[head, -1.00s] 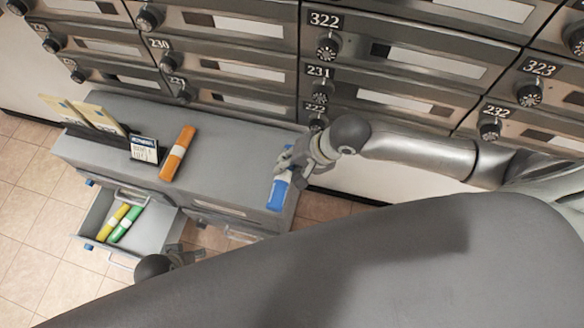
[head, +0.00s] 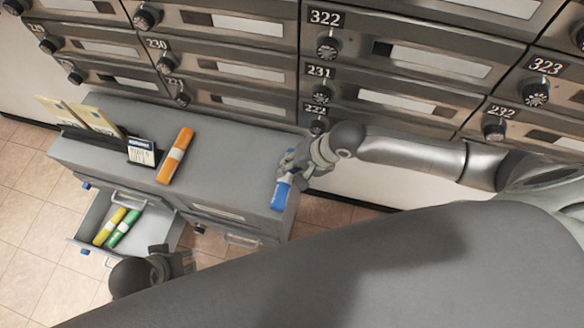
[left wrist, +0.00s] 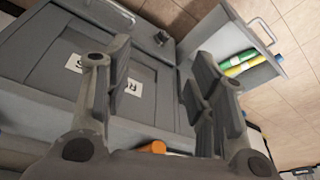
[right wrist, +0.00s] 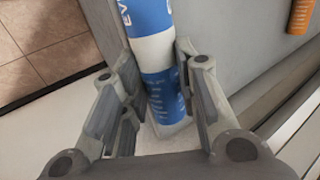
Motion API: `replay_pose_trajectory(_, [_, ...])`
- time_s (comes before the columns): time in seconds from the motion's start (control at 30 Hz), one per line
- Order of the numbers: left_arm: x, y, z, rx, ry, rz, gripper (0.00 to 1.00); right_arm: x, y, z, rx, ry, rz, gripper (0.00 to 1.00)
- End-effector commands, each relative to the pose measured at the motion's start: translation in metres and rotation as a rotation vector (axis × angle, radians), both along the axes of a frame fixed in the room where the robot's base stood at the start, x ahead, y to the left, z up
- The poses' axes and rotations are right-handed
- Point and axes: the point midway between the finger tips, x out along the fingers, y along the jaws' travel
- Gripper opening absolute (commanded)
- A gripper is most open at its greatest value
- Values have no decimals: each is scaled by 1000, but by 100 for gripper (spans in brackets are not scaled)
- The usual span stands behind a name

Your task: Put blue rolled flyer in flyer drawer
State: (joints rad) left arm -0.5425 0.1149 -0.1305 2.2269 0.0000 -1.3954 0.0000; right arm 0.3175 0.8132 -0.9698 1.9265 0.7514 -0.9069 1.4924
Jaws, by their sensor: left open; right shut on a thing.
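The blue rolled flyer (head: 281,192) is at the right end of the grey cabinet top, with a white band showing in the right wrist view (right wrist: 155,50). My right gripper (head: 292,170) is shut on it; whether it still touches the cabinet top I cannot tell. The open flyer drawer (head: 142,250) at the cabinet's lower left holds a yellow roll (head: 110,227) and a green roll (head: 124,229). My left gripper (head: 185,260) is open and empty, just right of the drawer. Its spread fingers show in the left wrist view (left wrist: 150,95).
An orange roll (head: 175,156) lies on the cabinet top (head: 225,160). A black holder with envelopes (head: 95,120) and a small card (head: 141,151) stands at its left. Metal mailboxes (head: 400,60) line the wall behind. Tiled floor is free at the left.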

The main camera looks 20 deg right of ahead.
Motion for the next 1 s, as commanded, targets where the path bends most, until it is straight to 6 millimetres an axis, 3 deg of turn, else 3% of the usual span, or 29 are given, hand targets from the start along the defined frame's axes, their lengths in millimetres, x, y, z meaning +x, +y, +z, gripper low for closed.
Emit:
replay_pose_trajectory(0.2, [2,-1,-16,0,8,-1,51,-1,1,-2,1,2,0,5])
replay_pose_trajectory(0.63, [2,-1,-19,0,8,-1,51,-1,0,-5,0,2,0,5])
replay_pose_trajectory(0.67, [2,-1,-21,0,10,-1,51,-1,0,-5,0,2,1,33])
replay_pose_trajectory(0.8, [2,-1,-21,0,10,-1,51,-1,0,-5,0,1,0,50])
replay_pose_trajectory(1.0, [2,-1,-20,0,9,-1,51,-1,0,-5,0,1,0,50])
